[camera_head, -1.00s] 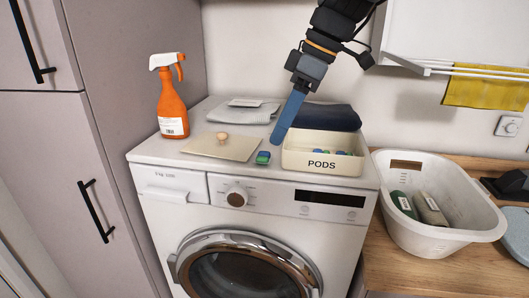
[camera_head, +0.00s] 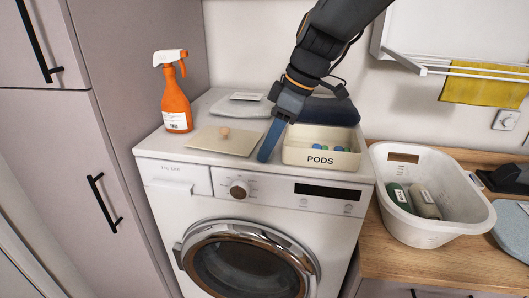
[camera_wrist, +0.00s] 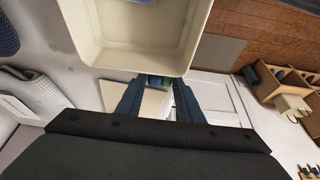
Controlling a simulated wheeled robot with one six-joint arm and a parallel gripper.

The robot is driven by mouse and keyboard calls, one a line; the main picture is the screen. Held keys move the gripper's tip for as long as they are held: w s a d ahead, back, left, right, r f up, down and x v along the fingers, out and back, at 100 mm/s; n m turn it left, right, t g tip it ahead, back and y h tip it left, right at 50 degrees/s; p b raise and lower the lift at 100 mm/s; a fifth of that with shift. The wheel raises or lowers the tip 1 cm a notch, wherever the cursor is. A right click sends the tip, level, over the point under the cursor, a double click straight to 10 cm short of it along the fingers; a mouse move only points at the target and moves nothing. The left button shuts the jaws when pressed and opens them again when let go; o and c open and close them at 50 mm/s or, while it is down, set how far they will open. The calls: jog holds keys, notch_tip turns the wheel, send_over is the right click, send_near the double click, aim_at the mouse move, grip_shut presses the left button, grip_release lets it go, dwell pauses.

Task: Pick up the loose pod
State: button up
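My gripper (camera_head: 263,158) is low over the washer's top, its blue fingers pointing down just left of the pod box. In the wrist view, its two fingers (camera_wrist: 158,84) stand apart, so it is open. A small blue-green loose pod (camera_wrist: 159,81) shows between the fingertips there, partly cut off by the box rim. In the head view the fingers hide this pod. The cream box marked PODS (camera_head: 321,159) stands open on the washer, with several blue and green pods inside; it also fills the top of the wrist view (camera_wrist: 130,58).
A cream lid with a round knob (camera_head: 222,146) lies left of my gripper. An orange spray bottle (camera_head: 176,100) stands at the left rear. Folded cloths (camera_head: 243,106) lie behind. A white laundry basket (camera_head: 440,228) with two containers stands on the wooden counter at right.

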jog(key=shift+c, duration=1)
